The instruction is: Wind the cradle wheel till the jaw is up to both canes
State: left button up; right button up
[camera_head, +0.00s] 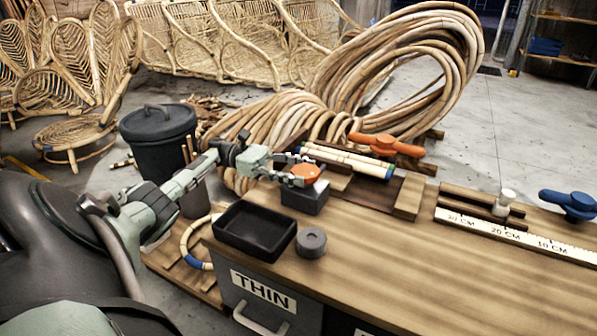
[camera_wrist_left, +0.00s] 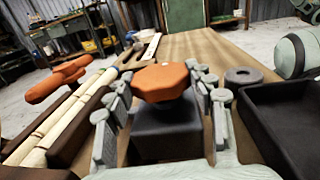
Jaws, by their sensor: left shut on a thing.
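The orange cradle wheel (camera_head: 305,172) sits on a black block (camera_head: 304,198) at the bench's left end. My left gripper (camera_head: 296,173) has its fingers on either side of the wheel and is shut on it. The wheel also shows between the fingers in the left wrist view (camera_wrist_left: 161,82). My right gripper is not in view.
An orange handle (camera_head: 385,143) stands behind the canes. A black tray (camera_head: 255,231) and a grey ring (camera_head: 311,242) are near my left gripper. A ruler (camera_head: 520,237) and blue handle (camera_head: 568,203) are at right. The bench's middle is clear.

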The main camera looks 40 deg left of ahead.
aim_at(300, 168)
pick_arm(q)
jog(key=shift+w+d+f+m+g+h, duration=0.1)
jog(key=shift+m+g+h, duration=0.2)
jog(key=shift+m+g, duration=0.45)
jog(key=o, duration=1.2)
jog(key=shift+c, duration=0.2)
jog(key=shift+r, duration=0.4)
notch_tip(300, 168, up, 9)
jog(key=shift+r, duration=0.15)
